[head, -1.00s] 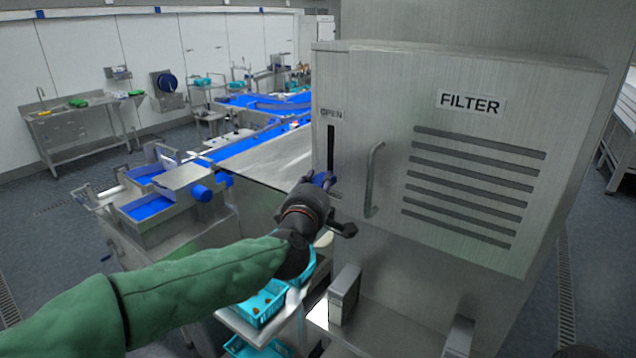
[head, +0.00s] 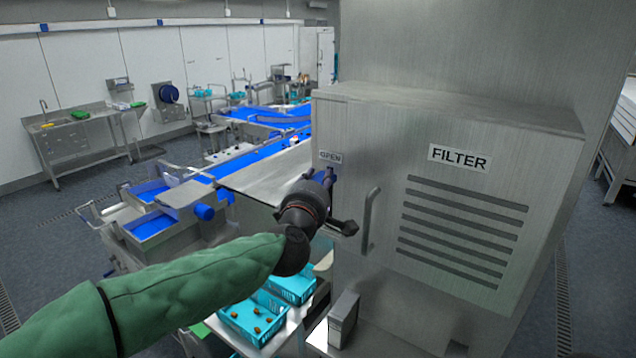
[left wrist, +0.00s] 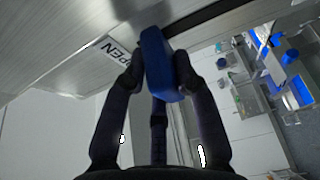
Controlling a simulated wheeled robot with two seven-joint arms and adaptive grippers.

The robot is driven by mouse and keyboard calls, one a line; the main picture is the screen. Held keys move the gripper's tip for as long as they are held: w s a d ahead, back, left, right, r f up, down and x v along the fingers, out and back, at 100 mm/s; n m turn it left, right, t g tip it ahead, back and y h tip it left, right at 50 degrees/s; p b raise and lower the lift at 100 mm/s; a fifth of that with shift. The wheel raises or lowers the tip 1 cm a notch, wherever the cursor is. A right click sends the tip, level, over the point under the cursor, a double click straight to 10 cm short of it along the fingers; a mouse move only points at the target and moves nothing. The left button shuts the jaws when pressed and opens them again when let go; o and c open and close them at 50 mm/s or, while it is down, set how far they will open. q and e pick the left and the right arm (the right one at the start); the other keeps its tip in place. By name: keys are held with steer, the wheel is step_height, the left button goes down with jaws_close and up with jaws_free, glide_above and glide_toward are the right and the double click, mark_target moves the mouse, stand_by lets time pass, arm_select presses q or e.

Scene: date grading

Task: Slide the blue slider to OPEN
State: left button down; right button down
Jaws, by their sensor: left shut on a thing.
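The blue slider (left wrist: 157,62) sits between the fingertips of my left gripper (left wrist: 158,75) in the left wrist view, right beside the OPEN label (left wrist: 116,50). In the head view my left gripper (head: 322,190) is shut on the slider (head: 321,176), at the upper part of the slot, just under the OPEN label (head: 330,157). The gripper hides most of the slot and whatever is at its lower end. The slider is on the front of the steel FILTER cabinet (head: 560,150). My right gripper is not in view.
A vertical handle (head: 370,220) stands out from the cabinet close to the right of my left gripper. Turquoise crates (head: 232,326) with dates stand below my left forearm. A conveyor with a blue belt (head: 245,152) runs behind on the left.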

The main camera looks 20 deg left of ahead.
arm_select(q)
steer(key=shift+a+r, duration=0.1)
steer(key=shift+r, duration=0.3)
steer(key=c, duration=0.9)
jaws_free()
steer(key=shift+c, duration=0.2)
steer(key=shift+f, duration=0.1)
steer(key=shift+s, duration=0.55)
steer(key=s, duration=1.1)
steer(key=shift+d, duration=0.3)
